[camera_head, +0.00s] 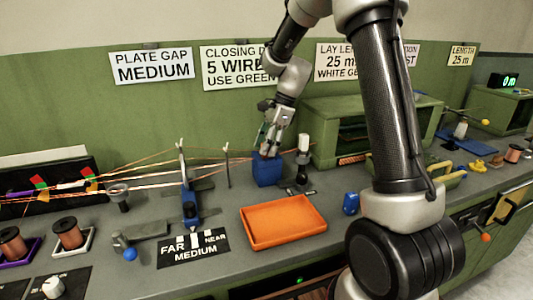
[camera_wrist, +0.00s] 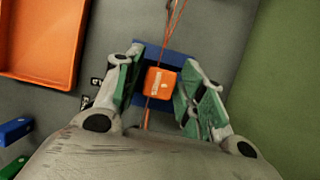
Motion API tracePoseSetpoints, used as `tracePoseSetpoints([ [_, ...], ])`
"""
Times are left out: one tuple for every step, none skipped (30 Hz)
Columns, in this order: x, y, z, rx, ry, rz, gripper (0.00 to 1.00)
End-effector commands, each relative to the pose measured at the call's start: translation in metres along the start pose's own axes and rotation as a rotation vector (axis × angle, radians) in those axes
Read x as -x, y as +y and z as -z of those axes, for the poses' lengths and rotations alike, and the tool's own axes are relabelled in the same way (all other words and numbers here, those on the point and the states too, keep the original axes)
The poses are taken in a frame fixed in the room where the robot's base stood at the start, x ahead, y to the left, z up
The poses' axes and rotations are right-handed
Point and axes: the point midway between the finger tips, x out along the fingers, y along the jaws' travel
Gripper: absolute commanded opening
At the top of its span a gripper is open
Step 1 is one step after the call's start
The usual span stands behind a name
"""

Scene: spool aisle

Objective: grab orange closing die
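The orange closing die (camera_wrist: 160,82) is a small orange block with a pale mark on top. It sits on a blue holder (camera_wrist: 150,58), and orange wires run up to it. In the head view the blue holder (camera_head: 267,171) stands at the back of the bench, and the die is hidden there by my gripper. My gripper (camera_wrist: 157,88) is over the holder with its green-padded fingers on either side of the die. Gaps show between the fingers and the die, so the gripper is open. In the head view my gripper (camera_head: 268,148) points down.
An empty orange tray (camera_head: 283,222) lies in front of the holder. A post with a white top (camera_head: 303,145) stands right of it. Stretched wires (camera_head: 140,172) come from the left past a blue-based upright (camera_head: 190,205). A green cabinet (camera_head: 335,130) stands behind at right.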

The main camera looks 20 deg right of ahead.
Motion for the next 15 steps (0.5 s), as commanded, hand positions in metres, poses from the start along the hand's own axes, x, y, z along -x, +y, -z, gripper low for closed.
tracePoseSetpoints([
  [0.0001, 0.0, 0.0, 0.0, 0.0, 0.0, 0.24],
  [0.0002, 0.0, 0.0001, 0.0, 0.0, 0.0, 0.19],
  [0.0002, 0.0, 0.0, 0.0, 0.0, 0.0, 0.12],
  [0.0002, 0.0, 0.0001, 0.0, 0.0, 0.0, 0.06],
  [0.0002, 0.0, 0.0001, 0.0, 0.0, 0.0, 0.01],
  [0.0003, 0.0, 0.0001, 0.0, 0.0, 0.0, 0.0],
  [0.0004, -0.0001, 0.0, 0.0, 0.0, 0.001, 0.0],
  [0.0004, -0.0001, 0.0, 0.0, 0.0, 0.001, 0.0],
  [0.0004, -0.0001, 0.0, 0.0, 0.0, 0.001, 0.0],
  [0.0005, -0.0001, 0.0, 0.0, 0.0, 0.001, 0.0],
  [0.0005, -0.0001, 0.0, 0.0, 0.0, 0.001, 0.0],
  [0.0007, -0.0002, -0.0001, 0.0, 0.0, 0.001, 0.0],
  [0.0015, -0.0003, -0.0005, 0.0, 0.0, 0.001, 0.0],
  [0.0029, -0.0004, -0.001, 0.001, 0.0, 0.002, 0.0],
  [0.0061, -0.0007, -0.0023, 0.001, 0.0, 0.003, 0.0],
])
